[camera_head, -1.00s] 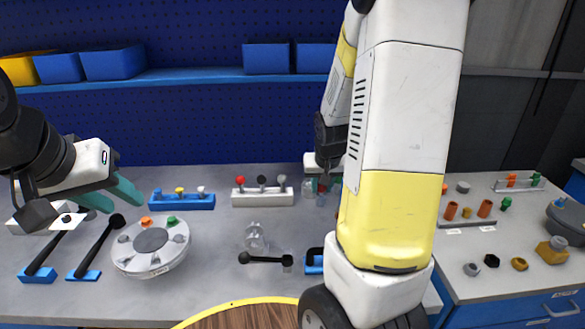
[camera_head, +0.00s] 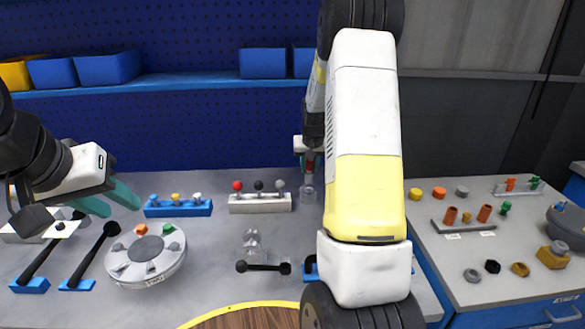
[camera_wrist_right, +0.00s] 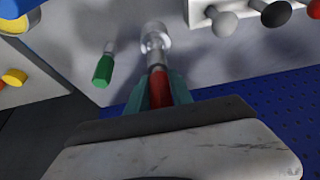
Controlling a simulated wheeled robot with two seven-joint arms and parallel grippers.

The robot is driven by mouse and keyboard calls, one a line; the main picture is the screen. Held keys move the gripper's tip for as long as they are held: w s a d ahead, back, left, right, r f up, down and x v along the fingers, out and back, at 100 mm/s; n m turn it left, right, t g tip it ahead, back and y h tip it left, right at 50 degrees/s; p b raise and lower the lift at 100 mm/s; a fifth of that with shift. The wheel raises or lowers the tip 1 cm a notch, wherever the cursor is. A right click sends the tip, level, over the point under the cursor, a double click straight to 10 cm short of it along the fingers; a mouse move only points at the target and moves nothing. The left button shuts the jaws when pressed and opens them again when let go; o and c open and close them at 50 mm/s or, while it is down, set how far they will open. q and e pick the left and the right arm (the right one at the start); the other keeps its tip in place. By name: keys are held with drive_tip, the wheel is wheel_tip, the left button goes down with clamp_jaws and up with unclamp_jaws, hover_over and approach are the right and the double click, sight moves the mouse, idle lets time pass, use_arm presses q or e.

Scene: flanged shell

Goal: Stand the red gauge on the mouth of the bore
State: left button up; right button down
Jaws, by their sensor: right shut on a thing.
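The red gauge (camera_wrist_right: 160,88) has a red handle and a grey shaft. My right gripper (camera_wrist_right: 158,82) is shut around its handle. In the head view the right gripper (camera_head: 309,158) is partly behind my own arm, with the gauge upright below it. The gauge's grey end is in line with a pale, see-through round piece with a flange (camera_wrist_right: 155,36), which looks like the bore. It also shows in the head view (camera_head: 307,192). I cannot tell whether the gauge touches it. My left gripper (camera_head: 112,200) is open and empty at the left.
A green-handled gauge (camera_wrist_right: 103,68) is beside the bore in the wrist view. A white rack (camera_head: 260,203) with knobbed pins and a blue rack (camera_head: 178,208) stand at the back. A round grey fixture (camera_head: 145,256) sits at the left. My right arm hides part of the bench.

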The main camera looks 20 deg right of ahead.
sight(309, 174)
drive_tip(key=shift+w+f, duration=0.3)
drive_tip(key=shift+f, duration=1.45)
drive_tip(key=shift+f, duration=0.2)
drive_tip(key=c, duration=1.1)
unclamp_jaws()
